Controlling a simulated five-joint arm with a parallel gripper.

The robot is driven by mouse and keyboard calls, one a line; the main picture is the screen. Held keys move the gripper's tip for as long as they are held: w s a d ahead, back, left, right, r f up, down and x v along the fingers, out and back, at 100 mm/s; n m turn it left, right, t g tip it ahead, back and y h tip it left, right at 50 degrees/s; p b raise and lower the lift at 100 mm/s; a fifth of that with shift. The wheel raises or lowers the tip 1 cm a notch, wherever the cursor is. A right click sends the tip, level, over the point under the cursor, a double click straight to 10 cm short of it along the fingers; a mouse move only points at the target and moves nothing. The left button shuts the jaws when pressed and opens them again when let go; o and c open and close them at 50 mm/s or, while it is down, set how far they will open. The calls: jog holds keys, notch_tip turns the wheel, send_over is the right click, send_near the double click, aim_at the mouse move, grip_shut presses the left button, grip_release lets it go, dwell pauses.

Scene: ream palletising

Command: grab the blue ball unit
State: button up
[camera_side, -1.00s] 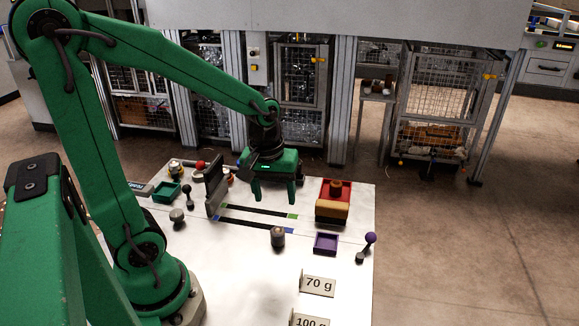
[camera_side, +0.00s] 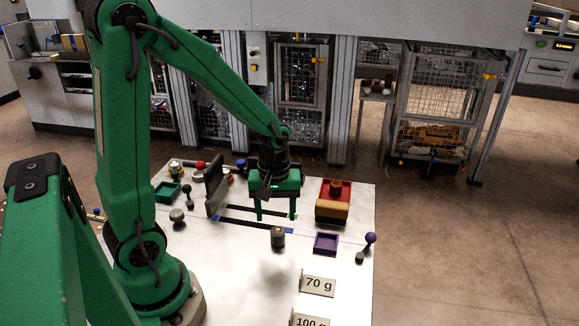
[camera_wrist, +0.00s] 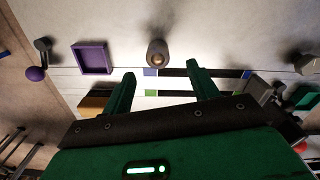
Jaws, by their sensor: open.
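A small blue ball (camera_side: 241,163) shows at the back of the white table in the side view, just left of my gripper's body; its base is hard to make out. Another small blue knob (camera_side: 96,212) shows at far left beside my arm; I cannot tell which is the blue ball unit. My gripper (camera_side: 276,217) is open and empty, fingers pointing down over the dark strips at mid-table, in front of and right of the back blue ball. The wrist view also shows my open gripper (camera_wrist: 160,70); I make out no blue ball there.
A grey upright plate (camera_side: 214,184) stands left of my gripper. A red bin (camera_side: 336,187) with stacked blocks stands right. A dark grey knob (camera_side: 278,237), purple tray (camera_side: 326,243) and purple ball (camera_side: 370,238) are nearer. A red ball (camera_side: 199,164) is back left.

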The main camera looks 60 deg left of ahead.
aim_at(277, 228)
jog(key=shift+f, duration=0.3)
jog(key=shift+w+d+f, duration=0.1)
jog(key=shift+w+f, duration=0.05)
jog(key=shift+f, duration=2.3)
jog(key=c, duration=1.1)
jog(key=shift+c, duration=0.2)
jog(key=shift+r, duration=0.15)
jog(key=shift+r, duration=1.9)
jog(key=s+d+r, duration=0.4)
jog(key=d+r, duration=0.3)
jog(key=d, duration=0.3)
jog(key=shift+s+d, duration=0.15)
jog(key=shift+d, duration=0.25)
